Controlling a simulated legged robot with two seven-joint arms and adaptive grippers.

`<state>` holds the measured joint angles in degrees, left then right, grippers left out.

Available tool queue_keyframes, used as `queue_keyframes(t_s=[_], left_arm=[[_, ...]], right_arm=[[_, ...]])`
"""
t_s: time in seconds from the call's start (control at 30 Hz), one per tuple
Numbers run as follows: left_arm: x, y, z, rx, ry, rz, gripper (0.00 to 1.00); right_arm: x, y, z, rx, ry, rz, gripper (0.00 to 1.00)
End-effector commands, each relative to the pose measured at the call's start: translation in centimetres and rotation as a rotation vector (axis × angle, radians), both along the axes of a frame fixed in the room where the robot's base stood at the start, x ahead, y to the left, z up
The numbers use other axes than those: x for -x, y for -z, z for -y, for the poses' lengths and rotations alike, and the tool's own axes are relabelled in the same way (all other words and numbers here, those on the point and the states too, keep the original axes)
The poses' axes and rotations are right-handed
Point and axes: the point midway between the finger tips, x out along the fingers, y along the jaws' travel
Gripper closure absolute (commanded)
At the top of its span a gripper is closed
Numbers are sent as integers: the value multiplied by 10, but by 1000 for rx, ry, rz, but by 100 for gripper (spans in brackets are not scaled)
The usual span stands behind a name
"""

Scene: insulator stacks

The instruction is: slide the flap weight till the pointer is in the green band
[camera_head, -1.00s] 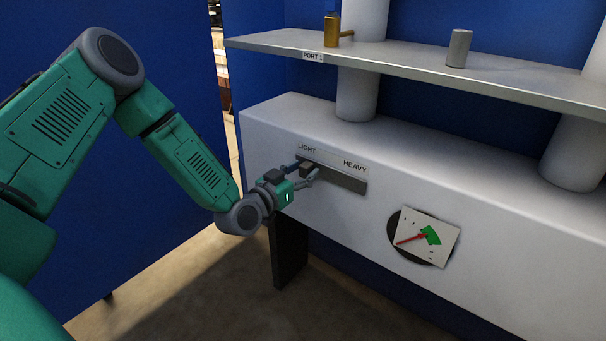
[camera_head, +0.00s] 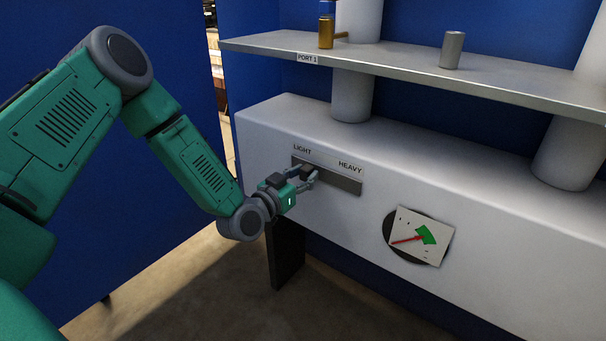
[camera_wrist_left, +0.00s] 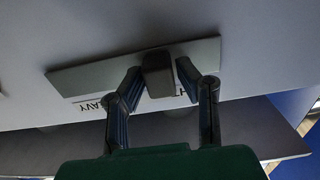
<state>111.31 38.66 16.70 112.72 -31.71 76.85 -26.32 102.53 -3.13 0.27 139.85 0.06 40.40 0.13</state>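The flap weight is a dark block (camera_head: 306,170) on a grey slide plate (camera_head: 345,184), toward the end marked LIGHT. My left gripper (camera_head: 308,177) is at the weight. The gauge (camera_head: 422,237) has a white face, a green band (camera_head: 427,234) and a red pointer (camera_head: 405,240). The pointer's thin end points left and lies outside the green band. My right gripper is not in view.
White columns rise behind. The housing front around the slide plate is clear.

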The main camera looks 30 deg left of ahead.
Motion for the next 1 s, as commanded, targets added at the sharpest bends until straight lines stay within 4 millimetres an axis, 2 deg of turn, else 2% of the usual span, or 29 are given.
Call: queue_keyframes(t_s=[0.33, 0.47, 0.8, 1.0], left_arm=[[1, 0, -1, 0, -1, 0, 57], [10, 0, -2, 0, -1, 0, 57], [79, 2, -7, 2, -1, -4, 57], [109, 2, -10, 2, -1, -3, 57]], right_arm=[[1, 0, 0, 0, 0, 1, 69], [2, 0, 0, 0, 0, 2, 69], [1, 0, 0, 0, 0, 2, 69], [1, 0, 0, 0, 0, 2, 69]])
